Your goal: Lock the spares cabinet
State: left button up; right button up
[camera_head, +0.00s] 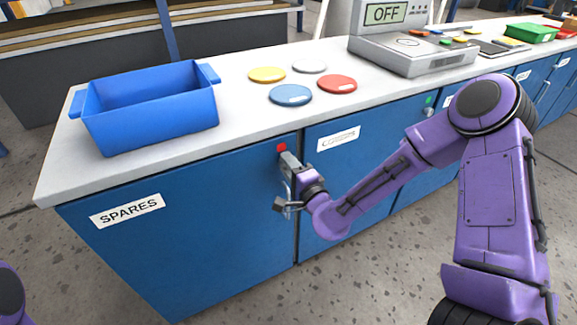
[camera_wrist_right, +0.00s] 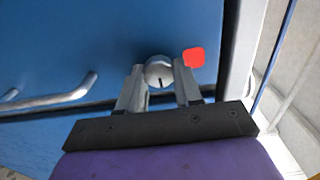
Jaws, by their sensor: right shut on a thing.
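The spares cabinet (camera_head: 200,220) is the blue door with the "SPARES" label (camera_head: 127,209), at the left under the counter. Its door looks closed. A red marker (camera_head: 281,147) sits near its upper right corner; it also shows in the right wrist view (camera_wrist_right: 194,57). My right gripper (camera_head: 287,161) is at that corner, just below the red marker. In the right wrist view its fingers (camera_wrist_right: 159,84) are shut on a round silver lock knob (camera_wrist_right: 158,71) with a dark slot. A silver bar handle (camera_wrist_right: 55,99) is beside it. My left gripper is not in view.
A blue bin (camera_head: 150,105) and several coloured discs, one of them blue (camera_head: 291,95), stand on the white counter (camera_head: 240,80). A grey device (camera_head: 412,52) reads "OFF". The neighbouring cabinet has a green marker (camera_head: 429,101). The floor in front is clear.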

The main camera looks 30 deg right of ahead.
dwell(0.4)
jog(key=o, duration=1)
jog(key=shift+o, duration=0.2)
jog(key=s+p, duration=0.3)
jog(key=s, duration=0.7)
jog(key=shift+s+p, duration=0.3)
